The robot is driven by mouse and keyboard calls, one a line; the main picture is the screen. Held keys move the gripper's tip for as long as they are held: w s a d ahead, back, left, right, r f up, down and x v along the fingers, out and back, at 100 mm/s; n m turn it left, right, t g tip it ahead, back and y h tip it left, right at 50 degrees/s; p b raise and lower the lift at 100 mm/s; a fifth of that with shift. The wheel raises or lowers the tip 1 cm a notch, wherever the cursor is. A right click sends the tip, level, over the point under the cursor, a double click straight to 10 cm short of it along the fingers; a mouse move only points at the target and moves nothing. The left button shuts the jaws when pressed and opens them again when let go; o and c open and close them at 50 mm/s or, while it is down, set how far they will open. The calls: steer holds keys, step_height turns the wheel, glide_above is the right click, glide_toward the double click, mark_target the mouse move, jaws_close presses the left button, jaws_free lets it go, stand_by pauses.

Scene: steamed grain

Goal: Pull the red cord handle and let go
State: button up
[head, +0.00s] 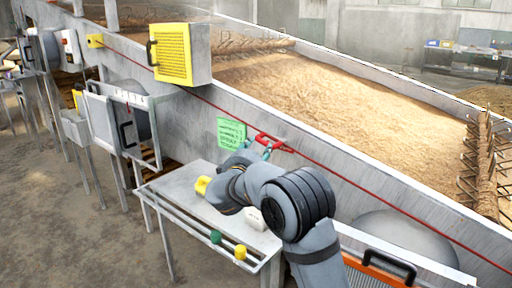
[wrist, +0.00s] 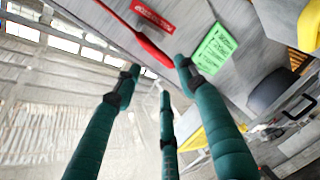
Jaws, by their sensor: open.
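The red cord handle (head: 263,137) hangs on the red cord (head: 350,178) along the side wall of the grain trough. In the wrist view the red handle (wrist: 150,46) slants down to just beyond the fingertips. My gripper (head: 269,149) is at the handle in the head view, with little visible gap. In the wrist view my gripper (wrist: 157,78) has its green fingers spread, and the handle's lower end lies between the upper two fingertips. Whether any finger touches the handle cannot be told.
A green notice (head: 231,133) is on the wall left of the handle. A yellow-fronted box (head: 172,54) sits higher on the trough. A grey metal table (head: 180,187) with green and yellow knobs stands below my arm. A red label (wrist: 152,15) shows near the handle.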

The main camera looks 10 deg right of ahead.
mark_target(264, 142)
steer(key=p+x, duration=0.1)
steer(key=x, duration=0.8)
steer(key=shift+d, duration=0.1)
steer(key=shift+s+f, duration=0.1)
steer(key=c, duration=1)
jaws_close()
steer(key=shift+f, duration=0.1)
